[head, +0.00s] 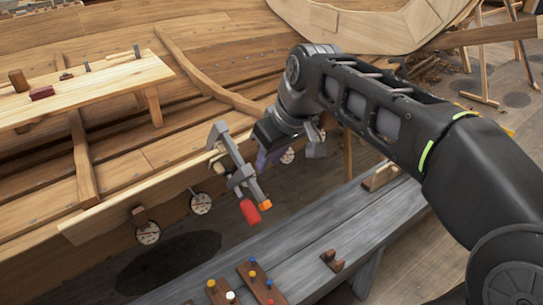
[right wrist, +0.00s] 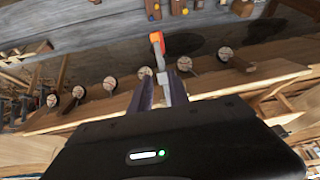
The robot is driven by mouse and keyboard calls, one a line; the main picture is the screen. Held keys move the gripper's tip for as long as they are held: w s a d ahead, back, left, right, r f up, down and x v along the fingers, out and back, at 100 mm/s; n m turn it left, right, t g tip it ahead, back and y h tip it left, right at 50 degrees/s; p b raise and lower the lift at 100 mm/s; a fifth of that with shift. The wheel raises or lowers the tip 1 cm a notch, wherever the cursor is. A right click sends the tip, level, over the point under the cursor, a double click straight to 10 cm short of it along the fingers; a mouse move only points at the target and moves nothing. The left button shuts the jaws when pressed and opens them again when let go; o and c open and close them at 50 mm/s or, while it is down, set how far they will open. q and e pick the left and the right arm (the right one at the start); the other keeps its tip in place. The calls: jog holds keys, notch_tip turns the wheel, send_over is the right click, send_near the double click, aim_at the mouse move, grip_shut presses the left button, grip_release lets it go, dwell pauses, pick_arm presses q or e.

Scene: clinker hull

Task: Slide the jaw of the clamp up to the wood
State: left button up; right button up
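The grey bar clamp (head: 238,161) hangs at the end of a pale plank (head: 150,194) along the hull's lower edge. Its upper jaw (head: 217,131) is at the plank, and its lower jaw (head: 240,177) sits further down the bar, near the red handle (head: 250,211) and orange end (head: 265,205). Contact with the wood cannot be made out. My right gripper (head: 270,157) is just right of the clamp. In the right wrist view its purple fingers (right wrist: 163,78) stand apart, with the clamp's orange end (right wrist: 156,38) beyond them. My left gripper is not in view.
A grey bench (head: 320,245) below holds dark wooden blocks with coloured pegs (head: 262,282). Round discs (head: 201,203) hang along the hull's edge. A pale plank table (head: 90,92) with small tools is at the upper left. Open floor lies between hull and bench.

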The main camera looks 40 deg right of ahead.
aim_at(252, 179)
jog(key=b+x, duration=0.6)
jog(key=x, duration=0.6)
jog(key=shift+b, duration=0.35)
jog(key=shift+w+r+p, duration=0.2)
jog(key=shift+w+p, duration=0.15)
jog(key=shift+w, duration=0.15)
jog(key=shift+w+r+p, duration=0.2)
jog(key=shift+w+p, duration=0.15)
jog(key=shift+w, duration=0.1)
jog(key=shift+c, duration=0.4)
jog(key=shift+w+a+r+p, duration=0.1)
jog(key=shift+w+r+p, duration=0.2)
jog(key=shift+r+p, duration=0.05)
dwell(0.3)
jog(key=shift+s+f, duration=0.1)
jog(key=shift+f, duration=0.05)
jog(key=shift+s+f+b, duration=0.2)
jog(key=shift+b, duration=0.2)
jog(key=shift+s+f, duration=0.1)
jog(key=shift+s, duration=0.05)
jog(key=shift+o, duration=0.3)
jog(key=shift+o, duration=0.9)
